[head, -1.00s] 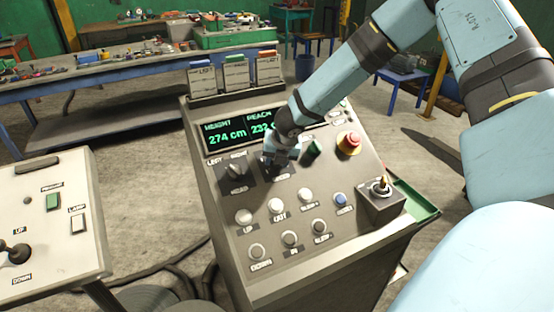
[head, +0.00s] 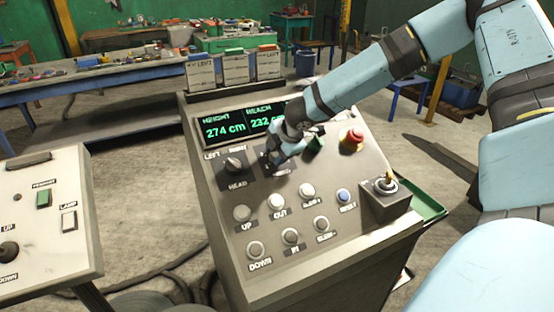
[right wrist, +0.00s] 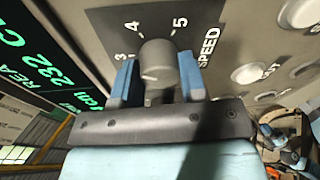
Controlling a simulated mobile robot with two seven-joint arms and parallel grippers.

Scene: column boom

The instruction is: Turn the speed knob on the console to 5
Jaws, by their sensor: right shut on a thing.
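The console (head: 229,200) stands in the middle of the head view. Its speed knob (right wrist: 158,56) is a grey round knob beside the printed word SPEED, with 3, 4 and 5 around it in the right wrist view. My left gripper is not in view.
The display (head: 225,129) reads height 274 cm. A head knob (head: 233,164) is left of my gripper, a red stop button (head: 352,138) right, and several push buttons (head: 276,201) below. A joystick box (head: 385,200) is at the right edge. Another panel (head: 40,250) stands left.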

